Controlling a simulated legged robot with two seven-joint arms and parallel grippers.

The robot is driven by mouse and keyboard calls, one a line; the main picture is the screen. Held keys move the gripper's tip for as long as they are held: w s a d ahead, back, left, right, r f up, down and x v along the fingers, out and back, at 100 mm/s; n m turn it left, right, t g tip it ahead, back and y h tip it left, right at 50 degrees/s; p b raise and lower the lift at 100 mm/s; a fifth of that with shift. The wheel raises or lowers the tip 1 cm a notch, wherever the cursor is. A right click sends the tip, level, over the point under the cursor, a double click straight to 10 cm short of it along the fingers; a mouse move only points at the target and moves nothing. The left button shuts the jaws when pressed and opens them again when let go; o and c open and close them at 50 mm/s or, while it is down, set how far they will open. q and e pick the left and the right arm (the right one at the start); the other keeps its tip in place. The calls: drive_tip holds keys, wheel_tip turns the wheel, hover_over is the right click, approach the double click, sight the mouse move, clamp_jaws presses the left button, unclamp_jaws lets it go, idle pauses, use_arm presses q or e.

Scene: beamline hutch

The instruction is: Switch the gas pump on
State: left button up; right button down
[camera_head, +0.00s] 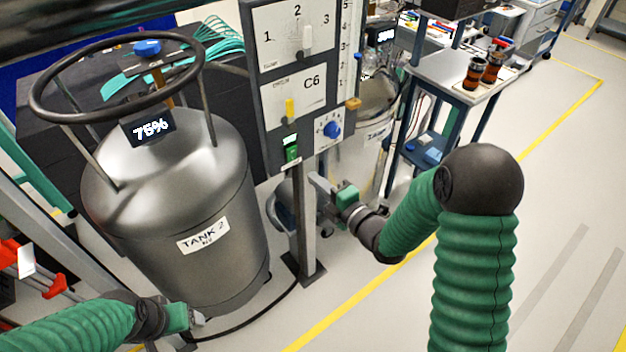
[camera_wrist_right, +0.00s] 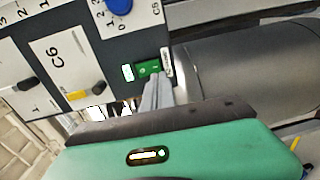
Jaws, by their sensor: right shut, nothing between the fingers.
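A grey control panel (camera_head: 262,100) on a post carries a small green switch (camera_head: 291,154) low on its face. A small lit display (camera_head: 290,140) is just above the switch. In the right wrist view the green switch (camera_wrist_right: 148,68) sits between the lit display (camera_wrist_right: 127,73) and a small white label (camera_wrist_right: 167,62). My right gripper (camera_head: 316,181) is shut and empty, just below and right of the switch. Its fingertips (camera_wrist_right: 160,84) appear very near the switch; I cannot tell whether they touch. My left gripper (camera_head: 197,318) is low by the tank; its fingers are unclear.
A steel tank (camera_head: 180,190) marked TANK 2 with a 75% readout stands left. A cart (camera_head: 455,78) stands behind right. The floor at right is clear.

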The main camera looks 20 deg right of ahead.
use_arm(q)
drive_tip(key=shift+w+a+f, duration=0.15)
drive_tip(key=shift+w+f, duration=0.05)
drive_tip(key=shift+w, duration=0.35)
use_arm(e)
drive_tip(key=s+d+f, duration=0.1)
drive_tip(key=s+d, duration=0.1)
drive_tip(key=s, duration=0.4)
drive_tip(key=shift+s+d+f, duration=0.15)
drive_tip(key=shift+s+f, duration=0.05)
drive_tip(key=shift+f, duration=0.15)
use_arm(q)
drive_tip(key=shift+a+r, duration=0.1)
use_arm(e)
drive_tip(key=shift+r, duration=0.1)
